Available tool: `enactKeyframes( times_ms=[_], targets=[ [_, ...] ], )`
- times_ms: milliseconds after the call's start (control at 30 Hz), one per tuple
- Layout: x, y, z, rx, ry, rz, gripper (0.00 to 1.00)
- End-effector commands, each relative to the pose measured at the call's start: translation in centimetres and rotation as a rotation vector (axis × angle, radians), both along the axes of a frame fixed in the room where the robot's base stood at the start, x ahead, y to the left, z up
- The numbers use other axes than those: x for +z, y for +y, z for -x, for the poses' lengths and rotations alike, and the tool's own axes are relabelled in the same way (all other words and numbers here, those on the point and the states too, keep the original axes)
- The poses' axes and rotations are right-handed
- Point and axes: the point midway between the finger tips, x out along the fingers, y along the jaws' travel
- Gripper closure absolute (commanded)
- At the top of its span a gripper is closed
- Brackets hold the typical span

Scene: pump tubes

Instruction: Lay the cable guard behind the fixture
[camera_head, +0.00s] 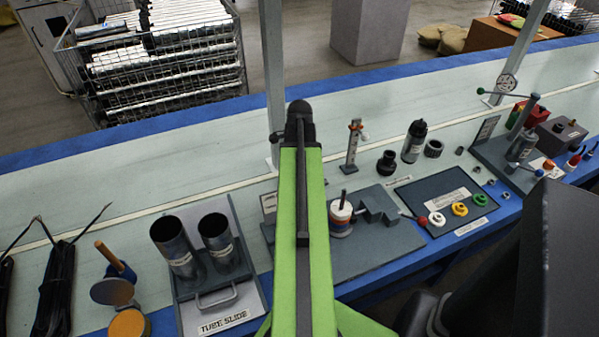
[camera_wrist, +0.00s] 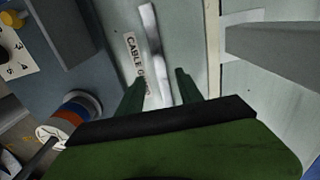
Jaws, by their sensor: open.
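The cable guard (camera_wrist: 152,38) is a pale, narrow strip beside a label reading "CABLE G…" (camera_wrist: 131,52) in the wrist view. My gripper (camera_wrist: 160,78) is open, with one finger on each side of the strip's near part in the picture. I cannot tell whether the fingers touch it. The fixture appears to be the grey plate (camera_head: 375,250) with a stepped block (camera_head: 378,204) and a white, red and blue stack (camera_head: 341,217). In the wrist view the stack (camera_wrist: 77,110) is left of my gripper. My arm hides the strip in the head view.
A grey upright post (camera_head: 273,90) stands behind my arm, and shows close on the right in the wrist view (camera_wrist: 275,45). A slotted stand (camera_head: 353,145) and a black bottle (camera_head: 414,142) are right. The tube slide (camera_head: 247,300) is left.

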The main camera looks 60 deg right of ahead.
Motion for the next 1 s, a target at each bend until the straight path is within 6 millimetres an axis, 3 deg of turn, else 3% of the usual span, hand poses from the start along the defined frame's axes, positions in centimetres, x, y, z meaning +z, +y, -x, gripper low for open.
enactKeyframes(
  times_ms=[33, 200, 567, 667, 767, 867, 900, 967, 1000],
  targets=[
    [2.4, 0.0, 0.0, 0.000, 0.000, 0.000, 0.57],
    [5.0, 0.0, 0.0, 0.000, 0.000, 0.000, 0.57],
    [5.0, 0.0, 0.0, -0.001, 0.000, 0.000, 0.57],
    [5.0, 0.7, -0.9, 0.040, 0.000, 0.000, 0.57],
    [5.0, 4.4, -5.0, 0.231, 0.000, 0.000, 0.57],
    [5.0, 11.5, -11.0, 0.572, 0.000, 0.000, 0.57],
    [5.0, 14.9, -13.3, 0.729, 0.000, 0.000, 0.57],
    [5.0, 20.1, -16.2, 0.958, 0.000, 0.000, 0.57],
    [5.0, 23.7, -17.8, 1.110, -0.001, 0.000, 0.57]
  ],
)
